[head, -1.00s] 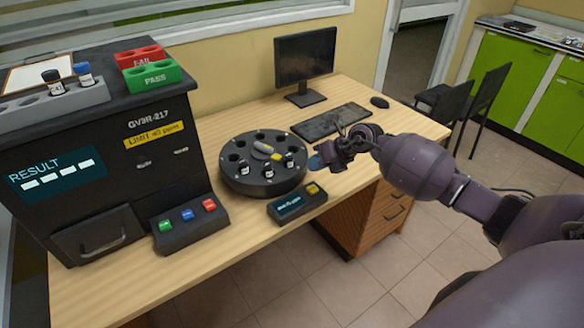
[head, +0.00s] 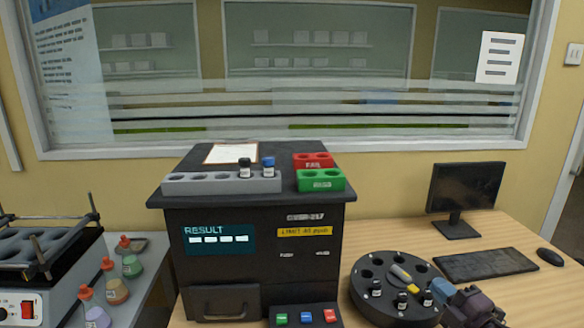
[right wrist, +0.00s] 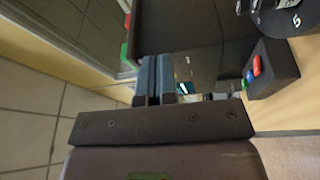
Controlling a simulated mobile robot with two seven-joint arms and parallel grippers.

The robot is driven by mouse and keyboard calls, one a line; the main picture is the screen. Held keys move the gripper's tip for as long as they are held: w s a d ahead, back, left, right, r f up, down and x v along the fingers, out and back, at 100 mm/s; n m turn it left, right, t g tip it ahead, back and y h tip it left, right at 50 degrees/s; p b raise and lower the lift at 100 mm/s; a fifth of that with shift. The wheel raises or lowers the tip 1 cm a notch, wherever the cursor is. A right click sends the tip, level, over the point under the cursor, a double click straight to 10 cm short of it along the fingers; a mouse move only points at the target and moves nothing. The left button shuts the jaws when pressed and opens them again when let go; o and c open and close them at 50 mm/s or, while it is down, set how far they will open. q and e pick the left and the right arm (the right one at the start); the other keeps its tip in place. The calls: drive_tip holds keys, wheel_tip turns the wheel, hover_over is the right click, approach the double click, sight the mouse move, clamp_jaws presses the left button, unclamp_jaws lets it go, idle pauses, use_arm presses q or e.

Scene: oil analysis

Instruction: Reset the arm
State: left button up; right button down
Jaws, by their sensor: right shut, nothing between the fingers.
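My right gripper (head: 443,291) shows at the lower right of the head view, beside the right edge of the round black carousel (head: 366,312). Its fingers are shut and empty; they also show as blue-grey pads in the right wrist view (right wrist: 153,78). I cannot tell whether it touches the carousel. The rest of my right arm is cut off by the frame's lower edge. My left gripper is not in view.
The black analyser (head: 262,225) stands left of the carousel, with a grey vial rack (head: 205,184), red FAIL rack (head: 313,160) and green PASS rack (head: 321,180) on top. A monitor (head: 462,190) and keyboard (head: 487,264) stand right. Several flasks (head: 117,291) stand far left.

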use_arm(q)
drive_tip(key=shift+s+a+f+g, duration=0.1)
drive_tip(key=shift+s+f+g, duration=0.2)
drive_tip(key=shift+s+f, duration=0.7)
use_arm(e)
drive_tip(key=s+a+f+m+g+h, duration=0.2)
drive_tip(key=s+f+m, duration=0.7)
drive_tip(key=s, duration=0.6)
drive_tip(key=s+a+f+m+g+h, duration=0.2)
drive_tip(key=s+f+m+g+h, duration=0.2)
drive_tip(key=s+f+m, duration=0.6)
drive_tip(key=s+f+h, duration=0.1)
drive_tip(key=s+f, duration=0.3)
drive_tip(key=shift+s+a+m+g, duration=0.25)
drive_tip(key=shift+s+m+g, duration=0.05)
drive_tip(key=shift+s+g, duration=0.1)
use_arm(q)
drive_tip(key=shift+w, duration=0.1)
